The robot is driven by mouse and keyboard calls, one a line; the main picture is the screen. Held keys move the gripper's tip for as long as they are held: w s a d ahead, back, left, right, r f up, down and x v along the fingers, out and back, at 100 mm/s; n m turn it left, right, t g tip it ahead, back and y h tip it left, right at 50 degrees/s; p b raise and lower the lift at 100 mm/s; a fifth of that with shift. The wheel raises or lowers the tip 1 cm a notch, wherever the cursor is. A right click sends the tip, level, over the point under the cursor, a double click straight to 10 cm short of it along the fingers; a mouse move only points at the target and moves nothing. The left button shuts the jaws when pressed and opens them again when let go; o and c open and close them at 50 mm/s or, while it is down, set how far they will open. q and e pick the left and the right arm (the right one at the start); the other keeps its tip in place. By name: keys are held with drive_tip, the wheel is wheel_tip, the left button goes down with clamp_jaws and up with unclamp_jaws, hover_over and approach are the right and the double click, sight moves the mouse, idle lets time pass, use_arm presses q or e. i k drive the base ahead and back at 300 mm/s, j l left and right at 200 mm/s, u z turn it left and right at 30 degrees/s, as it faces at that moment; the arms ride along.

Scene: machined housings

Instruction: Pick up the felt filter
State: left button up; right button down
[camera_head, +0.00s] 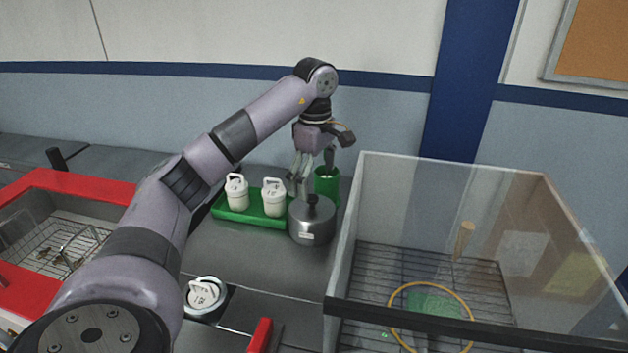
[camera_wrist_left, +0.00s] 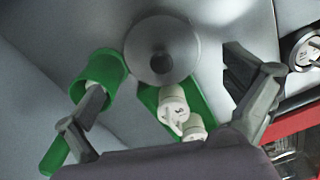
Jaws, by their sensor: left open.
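I cannot pick out a felt filter with certainty in either view. My left gripper (camera_head: 313,170) is open and empty, pointing down above the back of the counter. It hangs over the area between a green tray (camera_head: 240,214), a metal pot (camera_head: 312,224) and a green cup (camera_head: 326,186). In the left wrist view its spread fingers (camera_wrist_left: 185,84) stand either side of the green tray (camera_wrist_left: 208,112) and the pot (camera_wrist_left: 162,48). The left finger overlaps the green cup (camera_wrist_left: 112,66). My right gripper is in neither view.
Two white lidded canisters (camera_head: 237,192) stand on the tray. Another white lid (camera_head: 203,294) sits at the front. A red-rimmed basin (camera_head: 95,188) with a wire basket is left. A clear-walled tank (camera_head: 400,200) is right, with a yellow ring (camera_head: 392,302) and green patch inside.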

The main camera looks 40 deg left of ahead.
sight(203, 296)
drive_tip(key=k, duration=2)
